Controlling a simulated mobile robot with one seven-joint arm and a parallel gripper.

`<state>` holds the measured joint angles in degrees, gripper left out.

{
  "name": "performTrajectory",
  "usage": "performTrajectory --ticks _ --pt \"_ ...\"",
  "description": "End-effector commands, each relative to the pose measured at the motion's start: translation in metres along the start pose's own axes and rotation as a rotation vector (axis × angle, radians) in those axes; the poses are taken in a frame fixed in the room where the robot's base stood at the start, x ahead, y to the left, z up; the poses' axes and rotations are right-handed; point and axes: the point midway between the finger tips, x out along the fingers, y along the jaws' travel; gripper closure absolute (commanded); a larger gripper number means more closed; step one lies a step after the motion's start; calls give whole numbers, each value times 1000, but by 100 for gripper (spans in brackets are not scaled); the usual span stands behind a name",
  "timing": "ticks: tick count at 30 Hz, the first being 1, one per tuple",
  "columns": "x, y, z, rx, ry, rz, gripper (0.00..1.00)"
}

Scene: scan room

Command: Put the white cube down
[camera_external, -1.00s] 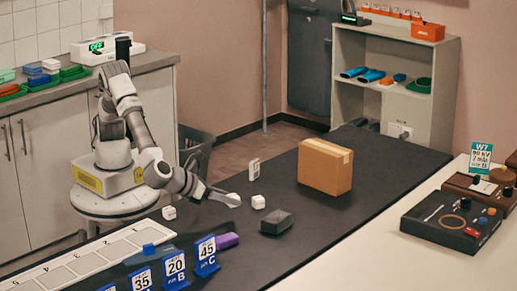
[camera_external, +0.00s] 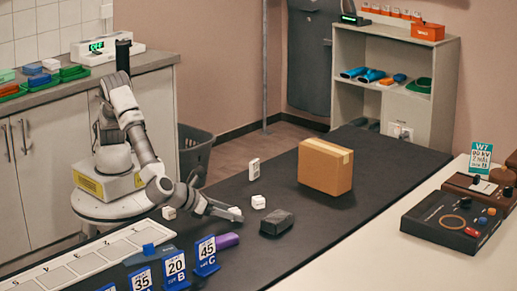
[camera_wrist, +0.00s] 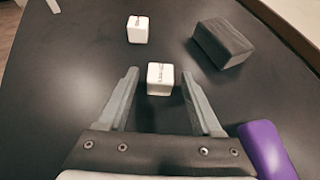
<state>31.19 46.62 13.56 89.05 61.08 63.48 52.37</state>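A white cube (camera_wrist: 160,78) with dark print lies between the two fingertips in the wrist view. My gripper (camera_wrist: 160,88) is open, with a gap showing on both sides of the cube. In the external view my gripper (camera_external: 236,213) is low over the black table mat (camera_external: 330,220), and the cube between its fingers is hard to make out. A second white cube (camera_external: 258,201) stands just beyond the fingertips; it also shows in the wrist view (camera_wrist: 137,30). A third white cube (camera_external: 169,212) stands behind the gripper, near my base.
A dark block (camera_external: 277,223) lies ahead to the right, and a purple object (camera_external: 228,241) lies near the gripper's right side. A cardboard box (camera_external: 325,167) and a small white upright tag (camera_external: 254,169) stand farther back. Blue numbered signs (camera_external: 175,268) stand in front.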

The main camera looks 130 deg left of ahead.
Motion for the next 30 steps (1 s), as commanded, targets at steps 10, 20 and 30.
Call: performTrajectory --ticks 10,20,30 --pt "-7 -1 4 0 1 -2 34" --pt "-74 -1 5 0 1 -5 34" --pt "-119 0 4 -1 0 -1 34"
